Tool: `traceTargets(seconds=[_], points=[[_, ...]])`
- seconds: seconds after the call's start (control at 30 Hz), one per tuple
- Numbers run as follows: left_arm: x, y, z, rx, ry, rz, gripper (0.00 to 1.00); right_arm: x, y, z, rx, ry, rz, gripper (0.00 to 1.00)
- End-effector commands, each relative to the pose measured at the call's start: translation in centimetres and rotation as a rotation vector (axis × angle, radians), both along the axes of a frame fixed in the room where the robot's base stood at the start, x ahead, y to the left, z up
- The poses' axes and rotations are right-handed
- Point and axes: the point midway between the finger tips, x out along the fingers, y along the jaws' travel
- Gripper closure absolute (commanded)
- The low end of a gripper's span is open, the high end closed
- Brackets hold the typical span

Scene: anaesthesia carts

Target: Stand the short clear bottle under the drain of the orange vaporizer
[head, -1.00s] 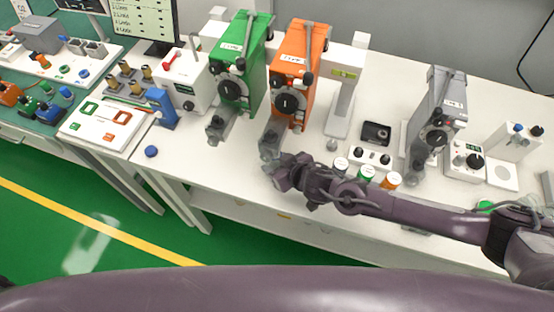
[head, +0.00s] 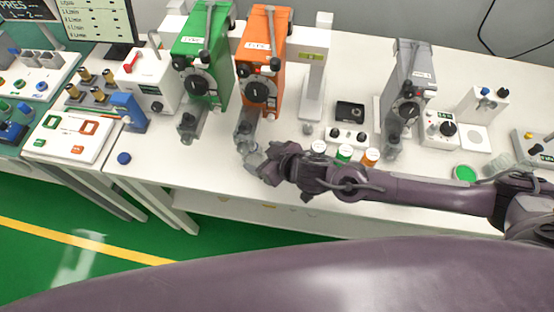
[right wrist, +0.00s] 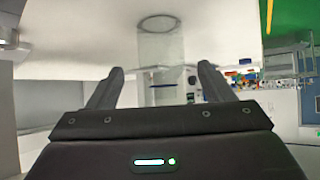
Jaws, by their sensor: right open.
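The orange vaporizer (head: 262,75) stands upright on the white table, its grey drain part (head: 246,126) at its lower front. A short clear bottle (head: 252,157) is at the drain's foot, partly hidden by my right gripper (head: 262,165). In the right wrist view the clear bottle (right wrist: 160,50) stands on the table just beyond and between the fingertips of my right gripper (right wrist: 159,75). The fingers are apart, with a gap on both sides of it. I cannot tell whether it is exactly under the drain. My left gripper is not in view.
A green vaporizer (head: 201,75) stands left of the orange one, a grey vaporizer (head: 406,90) to the right. Small capped vials (head: 344,153) stand close behind my right forearm. Table front left of my gripper is clear.

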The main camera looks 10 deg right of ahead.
Motion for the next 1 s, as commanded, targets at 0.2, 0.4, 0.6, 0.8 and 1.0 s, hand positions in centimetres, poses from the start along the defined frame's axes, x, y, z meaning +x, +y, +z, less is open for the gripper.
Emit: traceTargets(seconds=[0.2, 0.4, 0.6, 0.8, 1.0], points=[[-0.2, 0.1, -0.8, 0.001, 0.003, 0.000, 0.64, -2.8, -2.2, 2.4, -0.002, 0.001, 0.001, 0.26], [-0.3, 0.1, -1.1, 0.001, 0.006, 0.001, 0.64, -4.2, -3.3, 3.8, -0.002, 0.001, 0.001, 0.26], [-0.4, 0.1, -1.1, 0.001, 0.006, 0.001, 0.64, -4.5, -3.5, 4.3, -0.002, 0.000, 0.001, 0.26], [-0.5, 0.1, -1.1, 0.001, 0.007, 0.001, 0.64, -4.4, -3.4, 4.3, -0.002, 0.000, 0.001, 0.26], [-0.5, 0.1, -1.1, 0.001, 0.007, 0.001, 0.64, -4.4, -3.4, 4.3, -0.001, -0.001, 0.002, 0.26]])
